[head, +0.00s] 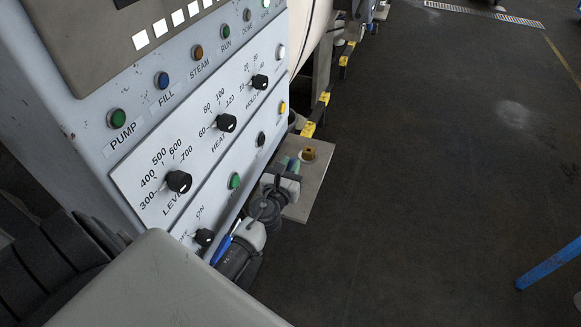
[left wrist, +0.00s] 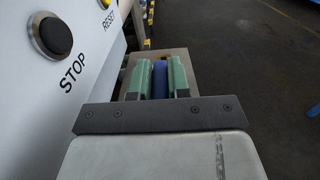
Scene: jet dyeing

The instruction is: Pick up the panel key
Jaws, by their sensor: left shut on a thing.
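My left gripper (head: 288,167) is low beside the control panel, over a small tan shelf (head: 312,185). Its green fingers show in the left wrist view (left wrist: 159,80), shut on a blue piece, which I take to be the panel key (left wrist: 160,78). Only the part of the key between the fingers shows; its lower end is hidden. In the head view the fingers and wrist cover the key. I cannot tell whether the key touches the shelf. My right gripper is in neither view.
The control panel (head: 150,185), with knobs and coloured buttons, stands close on the left of the gripper. A black STOP button (left wrist: 55,36) is near the wrist. A brass-coloured fitting (head: 308,154) sits on the shelf. Open dark floor (head: 430,170) lies to the right; a blue bar (head: 548,264) is at far right.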

